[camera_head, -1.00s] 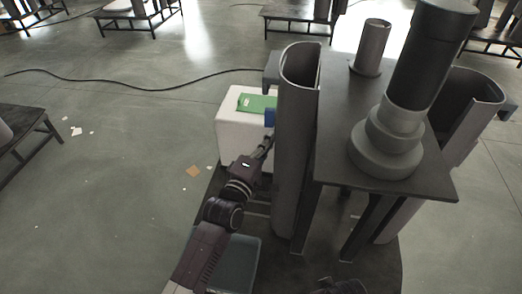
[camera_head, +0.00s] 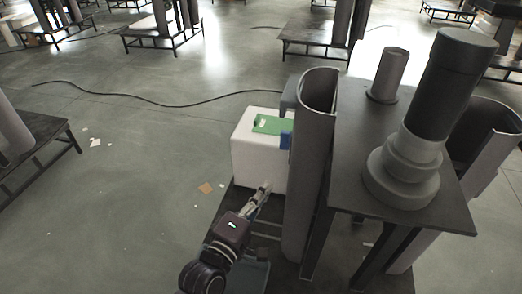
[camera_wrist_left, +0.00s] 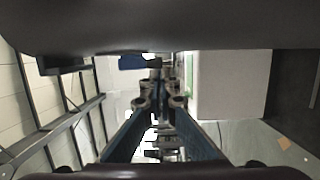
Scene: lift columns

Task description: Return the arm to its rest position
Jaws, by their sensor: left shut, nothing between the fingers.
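My left arm comes in from the bottom of the head view. Its gripper (camera_head: 265,188) is shut and empty, in front of the lower part of a white box (camera_head: 257,165) and left of a tall curved grey shell (camera_head: 312,170). In the left wrist view the two fingers of the gripper (camera_wrist_left: 160,82) meet at the middle, with the white box (camera_wrist_left: 232,85) to their right. My right gripper is not in view.
A green item (camera_head: 271,124) lies on the white box, with a blue piece (camera_head: 286,140) beside it. A dark table (camera_head: 349,165) carries a stepped grey and black column (camera_head: 425,110). A cable (camera_head: 160,104) crosses the floor. The floor at left is mostly open.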

